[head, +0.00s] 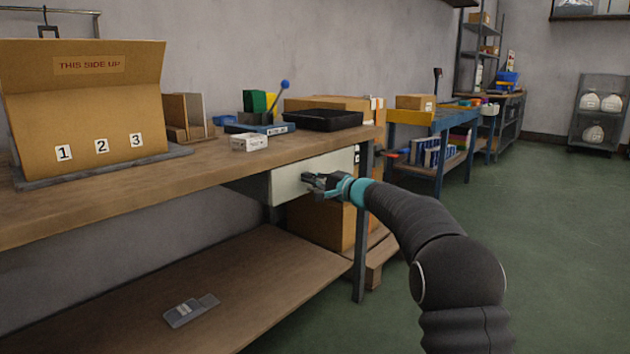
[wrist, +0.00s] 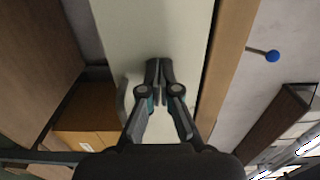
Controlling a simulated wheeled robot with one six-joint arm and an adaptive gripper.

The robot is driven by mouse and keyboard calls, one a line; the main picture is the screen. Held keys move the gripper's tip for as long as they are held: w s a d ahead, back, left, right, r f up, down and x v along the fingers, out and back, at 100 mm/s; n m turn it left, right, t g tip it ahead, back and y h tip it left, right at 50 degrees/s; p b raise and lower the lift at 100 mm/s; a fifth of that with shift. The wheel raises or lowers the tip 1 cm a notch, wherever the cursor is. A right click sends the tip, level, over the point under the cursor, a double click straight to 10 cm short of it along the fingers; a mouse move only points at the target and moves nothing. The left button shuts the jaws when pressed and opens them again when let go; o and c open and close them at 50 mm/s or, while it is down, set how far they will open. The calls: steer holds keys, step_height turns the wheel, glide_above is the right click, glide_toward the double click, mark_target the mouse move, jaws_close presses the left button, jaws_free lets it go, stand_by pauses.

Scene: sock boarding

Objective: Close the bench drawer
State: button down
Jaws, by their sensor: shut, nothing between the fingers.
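The bench drawer (head: 290,183) is a pale panel under the right end of the wooden bench (head: 215,160). Its pale front (wrist: 145,25) fills the middle of the wrist view. I cannot tell how far it stands out from the bench. My gripper (head: 308,181) is in front of the drawer front, with its fingers together and empty. In the wrist view, the fingertips (wrist: 159,65) point at the panel; whether they touch it is unclear. A grey curved piece (wrist: 122,98), perhaps the handle, shows beside the fingers. My gripper hides part of the drawer.
A cardboard box (head: 322,222) sits below the drawer on the lower shelf, beside the bench leg (head: 361,250). A black tray (head: 322,120) and a small white box (head: 249,142) lie on the bench top.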

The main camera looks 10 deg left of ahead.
steer(key=b+v, duration=0.2)
steer(key=v, duration=1.2)
steer(key=s+f+g+h, duration=0.3)
steer(key=s+f, duration=0.2)
steer(key=f, duration=0.7)
steer(key=s+d+f+n+g+h+p, duration=0.1)
steer(key=s+d+f+g+h, duration=0.1)
steer(key=s, duration=0.3)
steer(key=s+d+f+n+g+h+p, duration=0.1)
steer(key=s+d, duration=0.1)
steer(key=s, duration=0.4)
steer(key=s+d+r+n+h+p, duration=0.15)
steer(key=s+d+h+p, duration=0.35)
steer(key=s, duration=0.7)
steer(key=s+d+r+n+h, duration=0.1)
steer(key=s+d+n+h, duration=0.15)
steer(key=s+d, duration=0.75)
steer(key=s+r+t+h+p, duration=0.1)
steer(key=s+r+p, duration=0.2)
steer(key=s+r, duration=0.3)
steer(key=s+a, duration=0.1)
steer(key=s, duration=0.2)
steer(key=shift+s+r+n+t+p, duration=0.3)
steer(key=shift+r+t+p, duration=0.05)
steer(key=shift+r+t, duration=0.05)
steer(key=shift+a+h, duration=0.1)
steer(key=shift+h, duration=0.15)
